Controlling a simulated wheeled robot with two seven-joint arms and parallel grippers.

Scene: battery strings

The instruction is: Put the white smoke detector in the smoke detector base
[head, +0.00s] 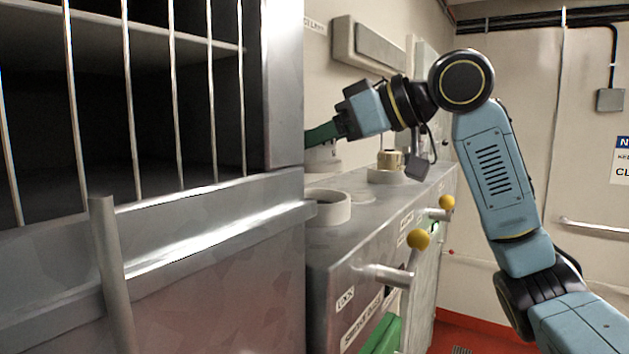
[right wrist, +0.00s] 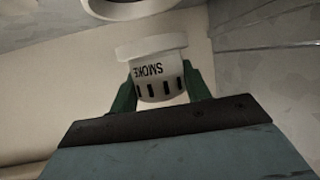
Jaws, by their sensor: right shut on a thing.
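The white smoke detector (right wrist: 160,72), marked SMOKE, sits between the green fingers of my right gripper (right wrist: 161,88) in the right wrist view. The gripper is shut on its slotted body, and the wide flange points away from the palm. A round white ring (right wrist: 128,6), cut off by the top edge, lies beyond it and apart from it. In the head view an empty-looking white ring (head: 327,208) stands on the metal counter; I cannot tell which ring is the detector base. In the head view the grey cabinet hides my right fingertips and the detector. My left gripper is not in view.
A barred grey cabinet (head: 285,90) fills the left of the head view. The metal counter (head: 375,222) carries another ring with a brass-coloured part (head: 388,160). Yellow-knobbed levers (head: 418,239) stick out of its front. A wall box (head: 368,45) hangs above.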

